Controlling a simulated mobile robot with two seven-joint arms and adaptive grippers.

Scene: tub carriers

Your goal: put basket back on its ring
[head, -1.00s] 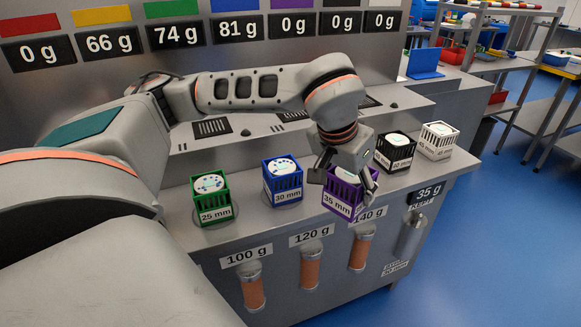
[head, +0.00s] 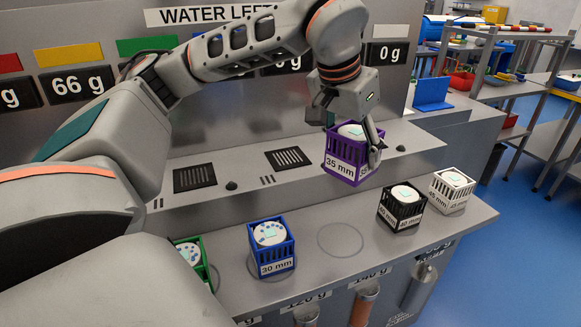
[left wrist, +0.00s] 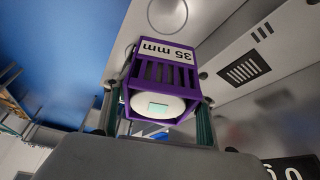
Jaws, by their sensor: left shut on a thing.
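The purple basket (head: 341,163), labelled 35 mm, holds a white round tub (head: 352,131). My left gripper (head: 349,137) is shut on it, with its fingers on opposite sides, and holds it in the air above the counter. In the left wrist view the purple basket (left wrist: 161,72) sits between the fingers (left wrist: 158,115), with the tub's face toward the camera. An empty ring outline (head: 340,243) shows on the counter, below the basket in the head view, between the blue and black baskets. A ring (left wrist: 167,14) also shows beyond the basket in the left wrist view. My right gripper is not in view.
A green basket (head: 203,272), partly hidden by my arm, and a blue basket (head: 272,260) stand to the left. A black basket (head: 401,217) and a white basket (head: 452,194) stand to the right. A raised ledge (head: 240,185) with vents runs behind.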

